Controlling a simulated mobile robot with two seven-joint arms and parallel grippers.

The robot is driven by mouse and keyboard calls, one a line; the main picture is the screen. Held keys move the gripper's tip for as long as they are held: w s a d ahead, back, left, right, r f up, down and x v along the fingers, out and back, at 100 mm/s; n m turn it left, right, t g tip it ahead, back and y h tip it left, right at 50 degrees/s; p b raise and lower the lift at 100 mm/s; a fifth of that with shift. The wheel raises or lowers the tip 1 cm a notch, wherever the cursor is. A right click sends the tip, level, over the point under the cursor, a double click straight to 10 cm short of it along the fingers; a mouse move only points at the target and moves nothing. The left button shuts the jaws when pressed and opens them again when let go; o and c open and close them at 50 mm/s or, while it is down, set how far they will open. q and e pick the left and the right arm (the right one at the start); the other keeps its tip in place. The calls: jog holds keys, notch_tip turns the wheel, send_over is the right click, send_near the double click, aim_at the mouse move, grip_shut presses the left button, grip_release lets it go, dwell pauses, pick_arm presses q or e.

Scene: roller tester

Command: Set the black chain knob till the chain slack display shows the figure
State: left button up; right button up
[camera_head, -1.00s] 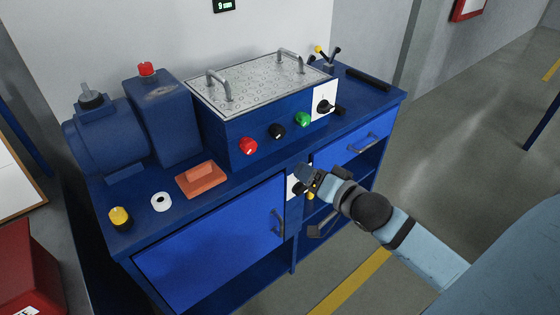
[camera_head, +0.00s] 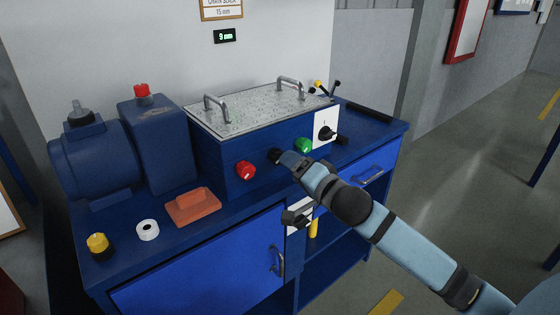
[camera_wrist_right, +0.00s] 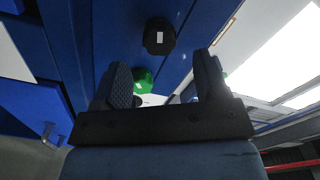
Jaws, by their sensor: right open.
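The black chain knob (camera_head: 274,155) is on the blue front panel between the red knob (camera_head: 245,170) and the green knob (camera_head: 303,145). My right gripper (camera_head: 288,158) is open in front of it and hides part of it. In the right wrist view, the black knob (camera_wrist_right: 159,36) with its white mark lies just beyond the two open fingers (camera_wrist_right: 162,72), roughly between them. No contact is clear. The green display (camera_head: 224,36) on the wall reads 9 mm. The sign (camera_head: 221,11) above it reads 15 mm under partly cut-off words. My left gripper is not in view.
A black rotary switch (camera_head: 325,133) on a white plate is right of the green knob. A perforated plate (camera_head: 258,110) with two handles tops the box. An orange block (camera_head: 193,206), a white roll (camera_head: 148,230) and a yellow-capped knob (camera_head: 98,245) are on the left bench top.

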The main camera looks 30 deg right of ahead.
aim_at(277, 157)
jog(key=w, duration=0.4)
jog(key=shift+a+b, duration=0.15)
jog(key=shift+b, duration=0.15)
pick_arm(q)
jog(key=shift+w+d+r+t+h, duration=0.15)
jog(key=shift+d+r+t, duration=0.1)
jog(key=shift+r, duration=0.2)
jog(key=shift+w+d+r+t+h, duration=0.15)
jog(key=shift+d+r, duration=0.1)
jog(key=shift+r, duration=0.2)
pick_arm(e)
jog(key=shift+w+a, duration=0.1)
jog(key=shift+w, duration=0.75)
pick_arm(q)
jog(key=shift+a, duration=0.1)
pick_arm(e)
jog(key=c, duration=0.9)
